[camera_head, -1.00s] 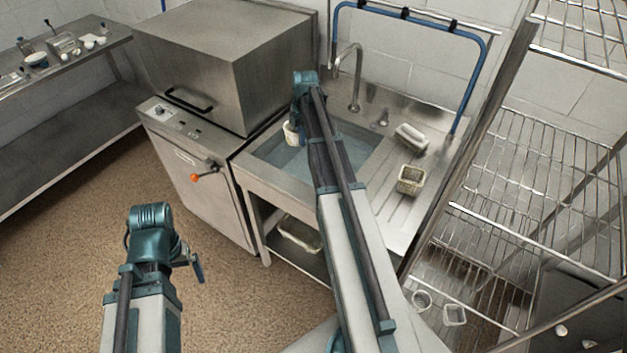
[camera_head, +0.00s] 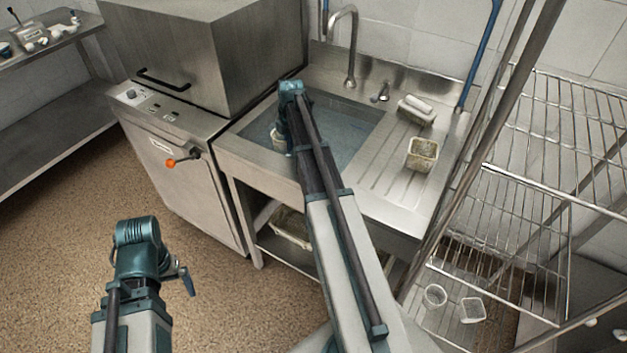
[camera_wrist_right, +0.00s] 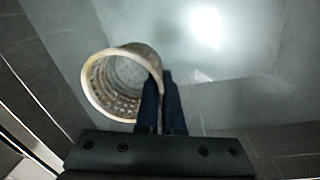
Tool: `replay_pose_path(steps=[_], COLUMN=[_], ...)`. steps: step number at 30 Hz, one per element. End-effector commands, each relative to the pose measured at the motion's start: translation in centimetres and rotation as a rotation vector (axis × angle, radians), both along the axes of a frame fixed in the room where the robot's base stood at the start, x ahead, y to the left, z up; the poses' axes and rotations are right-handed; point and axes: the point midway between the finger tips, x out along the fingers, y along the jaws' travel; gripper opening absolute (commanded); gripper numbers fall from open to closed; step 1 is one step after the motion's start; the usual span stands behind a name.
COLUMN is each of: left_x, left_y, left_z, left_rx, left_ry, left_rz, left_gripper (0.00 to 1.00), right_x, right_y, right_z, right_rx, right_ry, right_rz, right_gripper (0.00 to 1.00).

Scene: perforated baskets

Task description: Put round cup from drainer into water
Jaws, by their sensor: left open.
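The round cup (camera_head: 277,140), a pale perforated basket, hangs at my right gripper (camera_head: 286,128) over the left part of the sink's water (camera_head: 352,125). In the right wrist view, the round cup (camera_wrist_right: 122,82) is tilted with its open rim toward the camera. There, the two fingers of my right gripper (camera_wrist_right: 162,95) are close together on its wall. I cannot tell if its bottom touches the water. The drainer (camera_head: 385,195) is the ridged board right of the basin. My left gripper (camera_head: 186,275) is open and empty above the floor, well away from the sink.
A square basket (camera_head: 422,154) and a pale oblong item (camera_head: 416,110) are on the drainer. The tap (camera_head: 350,60) rises behind the basin. A dishwasher (camera_head: 180,170) stands left, a wire rack (camera_head: 520,190) right. Two containers (camera_head: 434,296) sit on the low rack.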

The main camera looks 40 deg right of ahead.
Motion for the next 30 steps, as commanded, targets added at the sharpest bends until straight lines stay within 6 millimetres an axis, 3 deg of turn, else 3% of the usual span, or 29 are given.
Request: replay_pose_path(steps=[1, 3, 16, 25, 30], left_x=[0.0, 0.0, 0.0, 0.0, 0.0], left_y=[0.0, 0.0, 0.0, 0.0, 0.0], left_z=[-1.5, -2.0, -3.3, -7.7, -8.9], left_rx=[0.0, 0.0, 0.0, 0.0, 0.0], left_ry=[0.0, 0.0, 0.0, 0.0, 0.0], left_rz=[0.0, 0.0, 0.0, 0.0, 0.0], left_gripper=[1.0, 1.0, 1.0, 1.0, 1.0], right_x=[0.0, 0.0, 0.0, 0.0, 0.0], right_y=[0.0, 0.0, 0.0, 0.0, 0.0], right_z=[-1.5, -2.0, -3.3, -7.8, -8.9], right_rx=[0.0, 0.0, 0.0, 0.0, 0.0], right_ry=[0.0, 0.0, 0.0, 0.0, 0.0], right_rz=[0.0, 0.0, 0.0, 0.0, 0.0], right_gripper=[0.0, 0.0, 0.0, 0.0, 0.0])
